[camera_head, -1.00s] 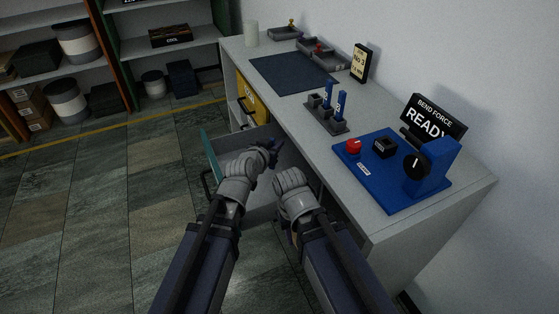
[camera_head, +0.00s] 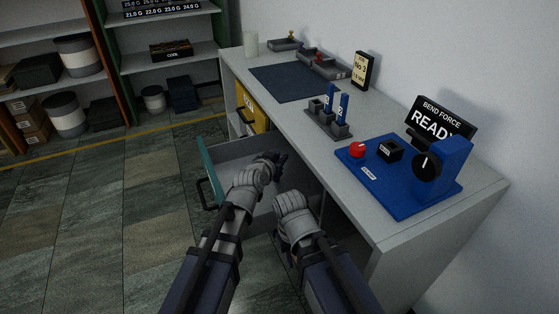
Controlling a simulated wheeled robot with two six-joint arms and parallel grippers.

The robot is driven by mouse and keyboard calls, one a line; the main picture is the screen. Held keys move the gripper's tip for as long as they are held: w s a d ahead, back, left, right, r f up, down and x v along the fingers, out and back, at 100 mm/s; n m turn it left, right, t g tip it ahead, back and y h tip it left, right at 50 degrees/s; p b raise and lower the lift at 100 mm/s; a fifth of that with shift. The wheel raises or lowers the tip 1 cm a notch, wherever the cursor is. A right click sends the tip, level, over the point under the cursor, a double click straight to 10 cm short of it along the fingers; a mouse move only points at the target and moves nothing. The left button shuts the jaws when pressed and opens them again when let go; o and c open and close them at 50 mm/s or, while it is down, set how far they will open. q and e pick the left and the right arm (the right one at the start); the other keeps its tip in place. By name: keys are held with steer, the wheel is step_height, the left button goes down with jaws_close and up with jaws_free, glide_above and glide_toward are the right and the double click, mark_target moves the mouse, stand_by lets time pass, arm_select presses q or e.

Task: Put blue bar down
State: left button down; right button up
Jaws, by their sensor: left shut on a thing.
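My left gripper (camera_head: 279,160) is over the open drawer of the bench, its dark fingertips pointing away. It is shut on a blue bar, which is too dark and small to make out clearly here. My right gripper (camera_head: 290,199) is lower and to the right, beside the drawer; its fingers are hidden by its own wrist. Two blue bars (camera_head: 342,108) stand upright in a dark grey rack (camera_head: 314,121) on the bench top. The open drawer (camera_head: 231,149) is grey inside with a teal front (camera_head: 207,172).
A blue press (camera_head: 400,186) with a red button (camera_head: 357,150) and a "READY" display (camera_head: 438,118) stands on the bench. A yellow drawer front (camera_head: 251,108) is beyond the teal one.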

arm_select(q)
steer(key=shift+r, duration=0.1)
steer(key=c, duration=0.8)
jaws_free()
steer(key=shift+s+a+r, duration=0.1)
steer(key=shift+s+r, duration=0.05)
steer(key=p+v, duration=0.3)
steer(key=v, duration=0.4)
